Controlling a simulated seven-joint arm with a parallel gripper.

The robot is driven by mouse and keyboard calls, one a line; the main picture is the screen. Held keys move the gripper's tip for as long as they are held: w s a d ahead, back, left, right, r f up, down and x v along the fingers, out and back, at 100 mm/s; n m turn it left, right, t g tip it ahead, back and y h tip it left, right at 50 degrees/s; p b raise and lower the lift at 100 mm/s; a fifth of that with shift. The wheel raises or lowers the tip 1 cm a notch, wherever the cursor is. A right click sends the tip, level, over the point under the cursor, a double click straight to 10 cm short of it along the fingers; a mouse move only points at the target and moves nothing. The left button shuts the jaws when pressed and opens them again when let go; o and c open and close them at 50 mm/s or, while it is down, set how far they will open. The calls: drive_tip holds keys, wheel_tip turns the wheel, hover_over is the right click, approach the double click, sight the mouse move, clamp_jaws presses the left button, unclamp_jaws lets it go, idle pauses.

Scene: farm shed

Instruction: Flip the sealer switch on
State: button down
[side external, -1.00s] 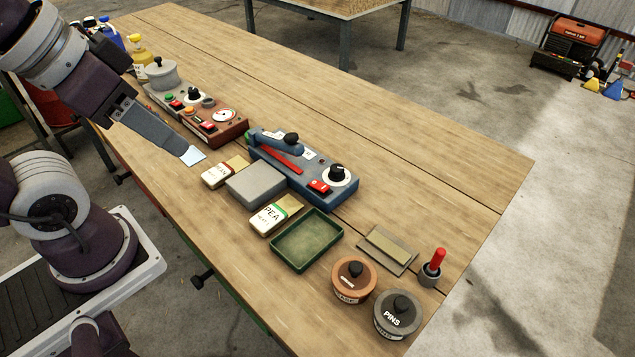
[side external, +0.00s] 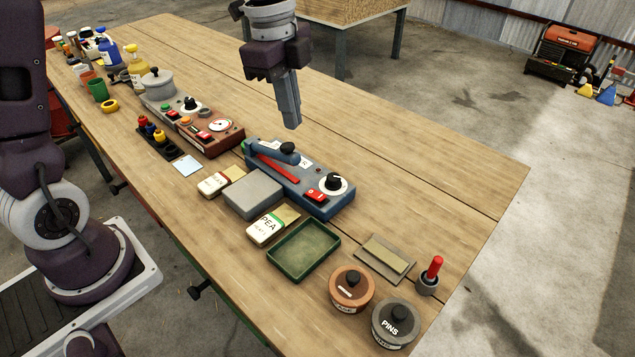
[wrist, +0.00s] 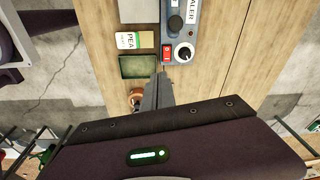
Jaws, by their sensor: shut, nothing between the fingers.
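The blue sealer (side external: 297,180) lies on the wooden bench with a lever arm, a black-and-white dial (side external: 334,184) and a red rocker switch (side external: 316,196) at its near right end. In the wrist view the sealer (wrist: 178,38) shows at the top, with its red switch (wrist: 167,53) beside the dial. I cannot tell which way the switch is set. My gripper (side external: 291,126) is shut and empty, pointing down, well above the bench around the sealer's far end. The gripper (wrist: 158,80) also shows in the wrist view, below the switch in the picture.
Beside the sealer lie a grey block (side external: 253,195), seed packets (side external: 267,227) and a green tray (side external: 292,262). Lidded pots (side external: 352,290) and a red-handled tool (side external: 434,268) stand at the near end. A red-brown control box (side external: 212,135) sits farther back. The bench's right side is clear.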

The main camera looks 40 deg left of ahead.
sight(320, 196)
drive_tip(key=w+f+m+h, duration=0.1)
drive_tip(key=w+f+m, duration=0.1)
drive_tip(key=w+f, duration=0.1)
drive_tip(key=shift+w+f+m+g, duration=0.1)
drive_tip(key=shift+w+m+g, duration=0.1)
drive_tip(key=shift+m+g, duration=0.15)
drive_tip(key=shift+d+f, duration=0.1)
drive_tip(key=d+f, duration=0.1)
drive_tip(key=f, duration=0.8)
drive_tip(key=d+f, duration=0.1)
drive_tip(key=f, duration=0.3)
drive_tip(key=shift+d+f, duration=0.3)
